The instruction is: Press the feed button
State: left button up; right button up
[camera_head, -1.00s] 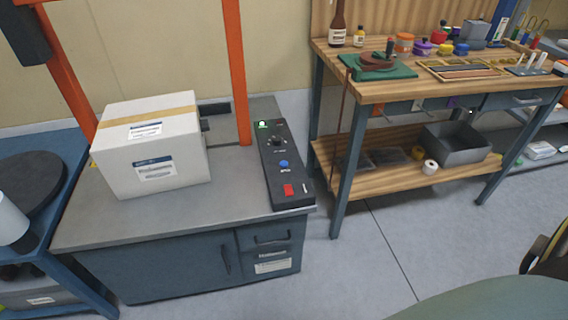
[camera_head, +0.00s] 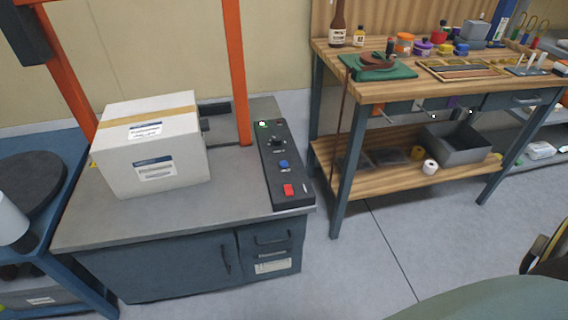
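A black control panel (camera_head: 283,178) lies along the right edge of a grey-topped machine. It carries a blue button (camera_head: 284,164) near its middle and a red button (camera_head: 288,189) at its near end. A dark knob (camera_head: 277,142) and a small lit lamp (camera_head: 263,124) sit farther back. The labels are too small to read, so I cannot tell which control is marked feed. A white carton (camera_head: 152,150) with a tan tape strip stands on the machine top, left of the panel.
An orange arch post (camera_head: 237,75) rises just behind the panel's left side. A wooden workbench (camera_head: 400,88) with tools stands to the right, and a blue cart (camera_head: 60,235) to the left. Grey floor (camera_head: 365,255) is clear in front of the workbench.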

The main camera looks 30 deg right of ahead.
dwell(0.4)
grip_shut()
dwell(1.6)
